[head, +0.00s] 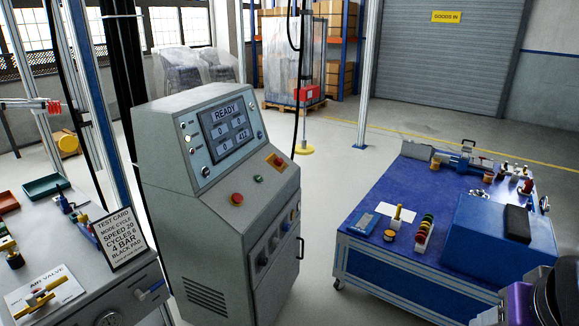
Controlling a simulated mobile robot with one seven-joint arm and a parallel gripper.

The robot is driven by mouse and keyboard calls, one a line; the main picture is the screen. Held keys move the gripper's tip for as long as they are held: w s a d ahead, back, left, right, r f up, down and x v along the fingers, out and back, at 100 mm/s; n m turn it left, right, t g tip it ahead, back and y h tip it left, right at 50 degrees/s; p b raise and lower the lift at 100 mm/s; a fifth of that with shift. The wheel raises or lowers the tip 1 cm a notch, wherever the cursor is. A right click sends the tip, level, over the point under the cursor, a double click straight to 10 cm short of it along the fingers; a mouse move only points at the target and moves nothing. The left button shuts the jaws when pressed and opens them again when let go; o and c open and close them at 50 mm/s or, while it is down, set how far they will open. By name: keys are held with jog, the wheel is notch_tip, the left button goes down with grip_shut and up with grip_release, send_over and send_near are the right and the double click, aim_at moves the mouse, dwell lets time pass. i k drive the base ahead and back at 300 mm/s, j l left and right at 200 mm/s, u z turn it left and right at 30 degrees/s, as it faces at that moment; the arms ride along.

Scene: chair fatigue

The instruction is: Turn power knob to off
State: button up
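A grey control cabinet (200,250) stands left of centre, with a lit screen (227,131) reading READY on its sloped face. A red switch on a yellow plate (276,162) sits on its ledge, at the right. A red round button (236,198) is at the left of that ledge. A small dark knob (205,171) is below the screen's left corner. Several dark switches (275,243) line the front panel lower down. No power label is readable, so I cannot tell which control is the power knob or how it is set. My gripper's fingers are not in view.
A blue bench (360,255) with tools, coloured rings and a blue case (487,235) stands at right. A grey table (85,290) with a test card (118,238) is at left. Purple and black parts (530,297) fill the lower right corner. Floor between cabinet and bench is open.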

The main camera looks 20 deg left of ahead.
aim_at(279, 161)
jog(key=u, duration=2.3)
jog(key=z, duration=1.1)
jog(key=i+l+u, duration=0.15)
jog(key=i+l, duration=0.3)
jog(key=i+l+u, duration=0.2)
jog(key=i+l, duration=0.3)
jog(key=i+l+u, duration=0.15)
jog(key=i+l, duration=0.25)
jog(key=l, duration=0.2)
